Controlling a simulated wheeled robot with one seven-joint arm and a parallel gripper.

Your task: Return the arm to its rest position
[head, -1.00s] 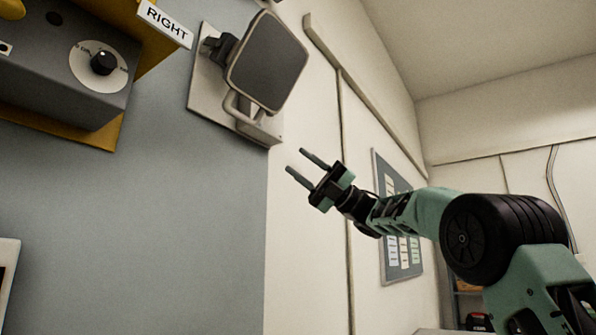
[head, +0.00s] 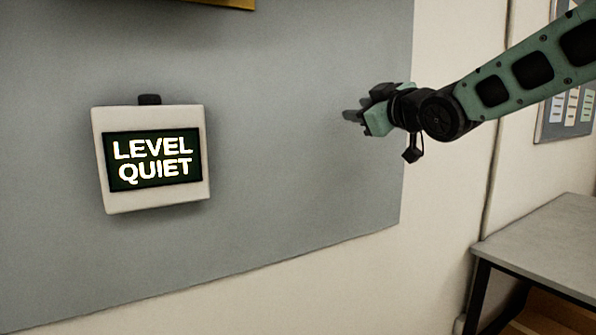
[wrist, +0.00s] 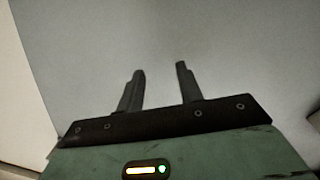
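My gripper (head: 352,114) shows at the upper right of the head view, with my arm reaching in from the right edge. It is in front of the grey wall panel (head: 300,190), near the panel's right edge. In the wrist view, my gripper (wrist: 160,75) has its two dark fingers apart with nothing between them. Only the plain grey panel (wrist: 230,35) lies beyond the fingers. The distance from the fingertips to the panel is hard to judge.
A white box (head: 152,201) with a dark screen reading "LEVEL QUIET" is mounted on the panel at left. A grey table (head: 545,240) stands at the lower right. A notice board (head: 553,120) hangs behind my arm. The air between the box and my gripper is clear.

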